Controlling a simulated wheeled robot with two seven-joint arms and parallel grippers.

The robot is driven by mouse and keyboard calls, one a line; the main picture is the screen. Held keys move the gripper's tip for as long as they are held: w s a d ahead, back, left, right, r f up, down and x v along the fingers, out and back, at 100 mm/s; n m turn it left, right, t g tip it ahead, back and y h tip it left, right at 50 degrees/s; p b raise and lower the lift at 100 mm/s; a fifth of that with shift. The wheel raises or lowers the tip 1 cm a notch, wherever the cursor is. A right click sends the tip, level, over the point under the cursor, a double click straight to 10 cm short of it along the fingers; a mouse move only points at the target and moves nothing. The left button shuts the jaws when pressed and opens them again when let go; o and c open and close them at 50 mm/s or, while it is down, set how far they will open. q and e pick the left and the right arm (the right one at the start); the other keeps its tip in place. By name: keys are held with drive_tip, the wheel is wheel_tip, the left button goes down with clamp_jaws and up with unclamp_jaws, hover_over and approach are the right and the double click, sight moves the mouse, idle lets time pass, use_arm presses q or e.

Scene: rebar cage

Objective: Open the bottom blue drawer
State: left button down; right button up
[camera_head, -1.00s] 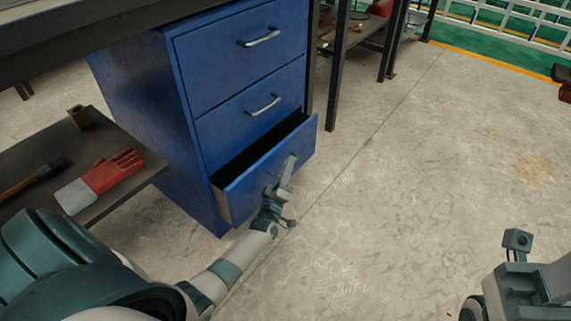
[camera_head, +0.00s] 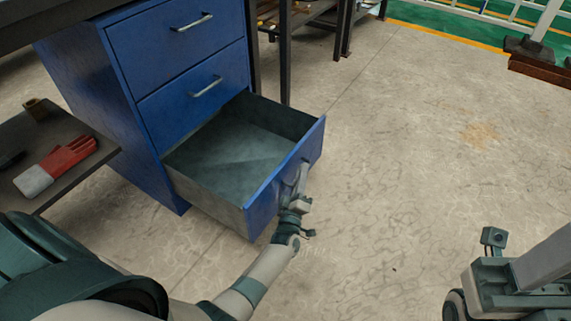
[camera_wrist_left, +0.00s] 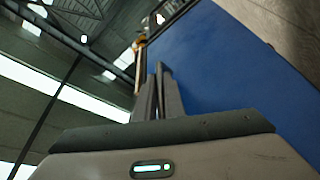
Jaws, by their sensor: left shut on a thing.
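The bottom blue drawer (camera_head: 286,182) of the blue cabinet (camera_head: 110,108) is pulled well out, and its grey inside shows empty. My left gripper (camera_head: 301,180) is at the front of this drawer, shut on its handle; the handle itself is mostly hidden by the fingers. In the left wrist view the two fingers (camera_wrist_left: 160,92) are close together beside the blue drawer front (camera_wrist_left: 235,65). The upper two drawers, with silver handles, are closed. My right arm (camera_head: 515,280) shows at the lower right, but its fingertips do not show.
A low dark shelf (camera_head: 90,160) at the left holds a red and white glove (camera_head: 58,165). Dark table legs (camera_head: 284,60) stand behind the cabinet. The concrete floor (camera_head: 400,150) in front and to the right is clear.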

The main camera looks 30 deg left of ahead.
use_arm(q)
drive_tip(key=d, duration=0.5)
drive_tip(key=shift+s+f, duration=0.1)
drive_tip(key=shift+s, duration=0.2)
drive_tip(key=c, duration=2.1)
unclamp_jaws()
drive_tip(key=shift+r, duration=0.2)
